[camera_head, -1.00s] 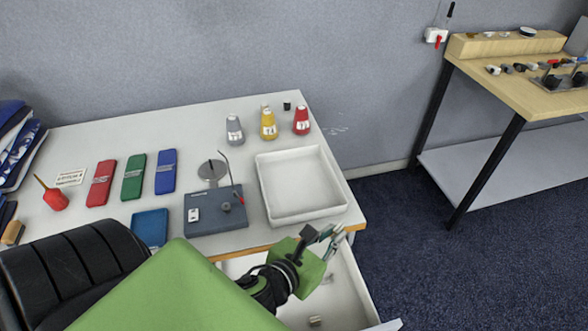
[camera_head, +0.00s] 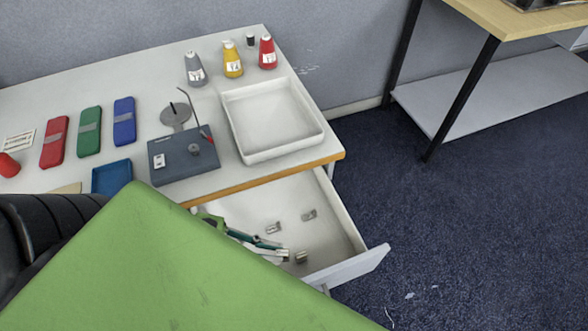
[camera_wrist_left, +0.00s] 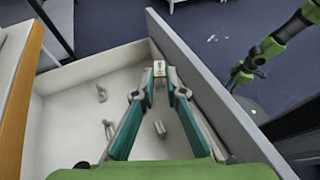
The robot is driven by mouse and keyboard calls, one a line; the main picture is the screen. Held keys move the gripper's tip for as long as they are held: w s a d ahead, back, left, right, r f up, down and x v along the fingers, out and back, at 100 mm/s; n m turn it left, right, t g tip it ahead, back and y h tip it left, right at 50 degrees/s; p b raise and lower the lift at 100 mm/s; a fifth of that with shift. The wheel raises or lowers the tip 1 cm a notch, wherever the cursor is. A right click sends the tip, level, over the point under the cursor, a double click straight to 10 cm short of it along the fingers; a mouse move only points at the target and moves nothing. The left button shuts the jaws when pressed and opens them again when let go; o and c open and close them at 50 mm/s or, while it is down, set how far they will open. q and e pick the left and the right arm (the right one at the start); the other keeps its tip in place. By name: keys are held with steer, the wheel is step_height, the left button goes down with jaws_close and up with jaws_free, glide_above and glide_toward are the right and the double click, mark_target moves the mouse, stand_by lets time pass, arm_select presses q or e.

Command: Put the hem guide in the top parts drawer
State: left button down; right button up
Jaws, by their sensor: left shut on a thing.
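The top parts drawer (camera_head: 345,231) is pulled open below the table's front edge; its white front panel also shows in the wrist view (camera_wrist_left: 205,75). My left gripper (camera_head: 283,253) is over the drawer. In the wrist view its teal-sided fingers are shut on a small metallic piece, the hem guide (camera_wrist_left: 159,69), at their tips. The hem guide shows at the fingertips in the head view (camera_head: 301,257). Its height above the drawer floor is hard to tell. My right gripper (camera_wrist_left: 241,76) seems to be the dark end of the green arm outside the drawer; its jaws are unclear.
Small metal parts (camera_head: 309,215) (camera_head: 273,228) lie on the drawer floor, and another (camera_wrist_left: 159,129) lies under my left fingers. A white tray (camera_head: 325,138) stands above the drawer on the table. My green arm hides the drawer's near left.

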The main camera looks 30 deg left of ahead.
arm_select(q)
steer(key=w+d+f, duration=0.1)
steer(key=w, duration=0.1)
steer(key=w+d+f, duration=0.1)
steer(key=w+d, duration=0.1)
steer(key=w, duration=0.1)
steer(key=w+d+f, duration=0.1)
steer(key=w, duration=0.2)
steer(key=shift+d+f, duration=0.25)
steer(key=shift+f, duration=0.15)
steer(key=w+f, duration=0.1)
steer(key=w+d+f, duration=0.1)
steer(key=f, duration=0.1)
steer(key=w+d+f, duration=0.1)
steer(key=f, duration=0.1)
steer(key=shift+w+b, duration=0.25)
steer(key=shift+b, duration=0.1)
steer(key=shift+w+d+f, duration=0.2)
steer(key=shift+w+f, duration=0.15)
steer(key=shift+f, duration=0.1)
step_height(320, 180, down, 3)
steer(key=shift+f+b, duration=0.15)
steer(key=shift+b, duration=0.2)
